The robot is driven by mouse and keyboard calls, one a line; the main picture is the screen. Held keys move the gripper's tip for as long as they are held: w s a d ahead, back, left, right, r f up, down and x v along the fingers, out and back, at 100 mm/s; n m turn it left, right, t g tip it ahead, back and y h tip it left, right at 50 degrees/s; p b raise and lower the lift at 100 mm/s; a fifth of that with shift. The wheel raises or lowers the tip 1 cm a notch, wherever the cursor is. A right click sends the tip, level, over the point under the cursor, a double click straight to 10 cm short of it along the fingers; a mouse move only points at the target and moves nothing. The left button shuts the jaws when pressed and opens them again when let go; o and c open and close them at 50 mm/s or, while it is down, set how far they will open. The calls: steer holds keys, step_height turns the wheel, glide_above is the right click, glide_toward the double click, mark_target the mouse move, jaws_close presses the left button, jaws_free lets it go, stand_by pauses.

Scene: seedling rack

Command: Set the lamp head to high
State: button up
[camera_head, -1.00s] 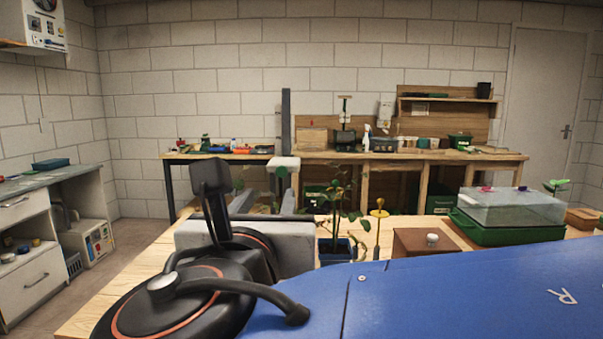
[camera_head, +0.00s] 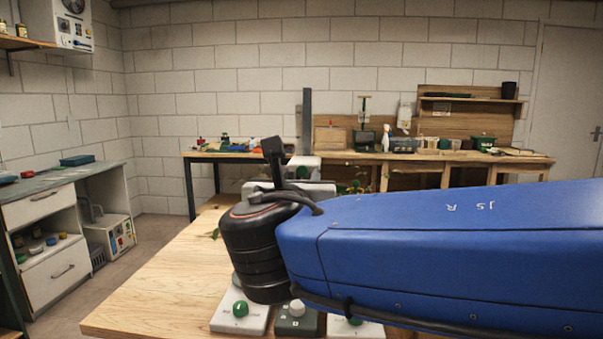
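A dark upright post (camera_head: 307,118) stands beyond my wrist, with a pale block (camera_head: 303,161) at its lower part. This looks like the lamp's mast and head, with the head low on the post. My blue arm reaches in from the right, and its black wrist is in front of the post. The grey body of my gripper (camera_head: 316,187) shows partly behind the wrist. Its fingers are hidden, so I cannot tell whether it is open or shut, or whether it touches the pale block.
A white plate with a green knob (camera_head: 240,309), a dark green plate with a white knob (camera_head: 297,311) and another green-knobbed plate (camera_head: 351,321) lie below my arm. The wooden table (camera_head: 160,290) is clear at left. A workbench (camera_head: 440,158) stands behind. My arm hides the table's right side.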

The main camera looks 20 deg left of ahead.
mark_target(302, 171)
steer(key=shift+x, duration=2)
